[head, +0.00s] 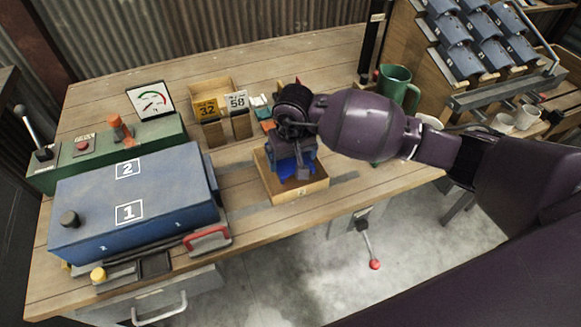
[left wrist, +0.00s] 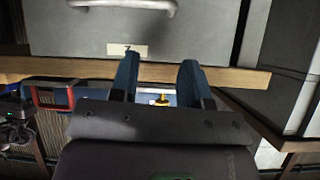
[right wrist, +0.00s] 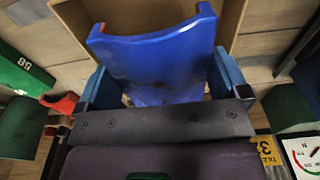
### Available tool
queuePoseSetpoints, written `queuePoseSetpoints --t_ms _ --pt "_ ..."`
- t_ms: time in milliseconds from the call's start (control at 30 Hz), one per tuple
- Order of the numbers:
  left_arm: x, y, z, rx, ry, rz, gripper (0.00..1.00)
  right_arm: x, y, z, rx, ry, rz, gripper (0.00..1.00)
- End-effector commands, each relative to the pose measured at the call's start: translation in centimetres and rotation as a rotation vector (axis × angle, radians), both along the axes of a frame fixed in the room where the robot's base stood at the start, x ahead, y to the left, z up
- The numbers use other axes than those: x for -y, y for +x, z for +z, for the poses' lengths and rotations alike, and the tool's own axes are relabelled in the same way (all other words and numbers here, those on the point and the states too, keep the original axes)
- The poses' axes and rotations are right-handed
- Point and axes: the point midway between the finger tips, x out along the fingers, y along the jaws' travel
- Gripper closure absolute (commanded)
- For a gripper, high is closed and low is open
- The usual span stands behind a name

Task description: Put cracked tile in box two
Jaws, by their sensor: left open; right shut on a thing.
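My right gripper (head: 292,158) is shut on a curved blue tile (right wrist: 160,60), with one finger at each side of it. Dark marks show on the tile's face in the right wrist view; I cannot tell whether they are cracks. In the head view the tile (head: 287,169) is at the open wooden box (head: 302,194), partly hidden by the gripper; I cannot tell whether it touches the floor. The box's front label is too small to read. My left gripper (left wrist: 158,80) is open and empty, low before a grey drawer front. It is not visible in the head view.
A blue case (head: 165,190) marked 1 and 2 and a green control panel (head: 110,150) fill the bench's left side. A green mug (head: 396,84) and a rack of blue-grey tiles (head: 465,45) are at right.

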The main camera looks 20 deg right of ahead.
Motion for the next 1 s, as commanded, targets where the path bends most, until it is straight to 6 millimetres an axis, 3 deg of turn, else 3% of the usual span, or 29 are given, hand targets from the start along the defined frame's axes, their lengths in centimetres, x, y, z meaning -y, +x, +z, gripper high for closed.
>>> queuePoseSetpoints --t_ms 167,433,833,867,1000 --pt "0.0 -0.1 -0.2 -0.004 0.000 0.000 0.57 -0.1 0.0 -0.8 0.000 0.002 0.001 0.37" --pt "0.0 -0.6 -1.0 -0.020 0.000 0.002 0.57 -0.1 0.0 -4.4 -0.002 0.002 -0.001 0.37" --pt "0.0 -0.6 -1.0 -0.019 -0.002 0.003 0.57 0.0 0.0 -4.8 0.001 0.000 0.001 0.37" --pt "0.0 -0.5 -0.9 -0.017 -0.002 0.002 0.57 0.0 0.0 -4.8 0.000 0.000 0.001 0.04" --pt "0.1 -0.5 -0.8 -0.016 -0.002 0.004 0.57 0.0 0.0 -4.7 0.001 0.000 0.001 0.00"
